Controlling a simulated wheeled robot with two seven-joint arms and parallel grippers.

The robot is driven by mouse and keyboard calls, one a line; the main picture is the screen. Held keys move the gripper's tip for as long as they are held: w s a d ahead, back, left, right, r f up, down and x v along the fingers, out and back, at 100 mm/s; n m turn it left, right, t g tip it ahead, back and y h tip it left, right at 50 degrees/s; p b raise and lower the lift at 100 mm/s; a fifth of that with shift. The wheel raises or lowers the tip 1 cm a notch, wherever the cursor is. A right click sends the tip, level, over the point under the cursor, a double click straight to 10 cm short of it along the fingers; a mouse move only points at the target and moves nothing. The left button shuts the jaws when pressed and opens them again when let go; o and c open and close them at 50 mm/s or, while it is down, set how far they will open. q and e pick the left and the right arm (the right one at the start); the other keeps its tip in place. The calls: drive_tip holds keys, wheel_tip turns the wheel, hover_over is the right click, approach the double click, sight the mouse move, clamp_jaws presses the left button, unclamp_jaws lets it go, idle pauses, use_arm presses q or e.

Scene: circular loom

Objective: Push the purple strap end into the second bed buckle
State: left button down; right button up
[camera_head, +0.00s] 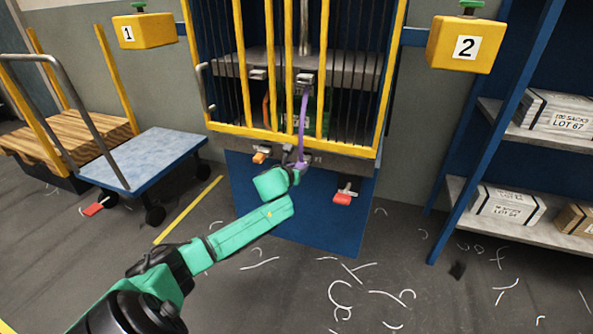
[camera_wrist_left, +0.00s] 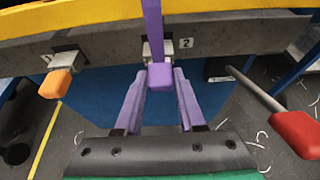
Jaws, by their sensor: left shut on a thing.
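In the left wrist view the purple strap (camera_wrist_left: 152,25) runs down to a block-shaped purple strap end (camera_wrist_left: 161,77). My left gripper (camera_wrist_left: 160,80) is shut on this strap end, with a purple-looking finger on each side. In the head view my left gripper (camera_head: 297,170) is just below the bed edge. The second bed buckle (camera_wrist_left: 168,48), a metal fitting beside label 2, is right behind the strap end and partly hidden by it. I cannot tell whether they touch. My right gripper is out of view.
An orange tab (camera_head: 260,157) sits at the bed edge to the left. A red-ended lever (camera_head: 343,197) sticks out to the right, close to my left gripper in the wrist view (camera_wrist_left: 298,132). A blue cart (camera_head: 150,158) stands left, shelves (camera_head: 520,135) right.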

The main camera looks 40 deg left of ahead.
use_arm(q)
drive_tip(key=shift+w+a, duration=0.1)
drive_tip(key=shift+w, duration=0.05)
drive_tip(key=shift+c, duration=2.1)
unclamp_jaws()
drive_tip(key=p+v, duration=0.5)
drive_tip(key=v, duration=0.9)
drive_tip(key=shift+s, duration=0.25)
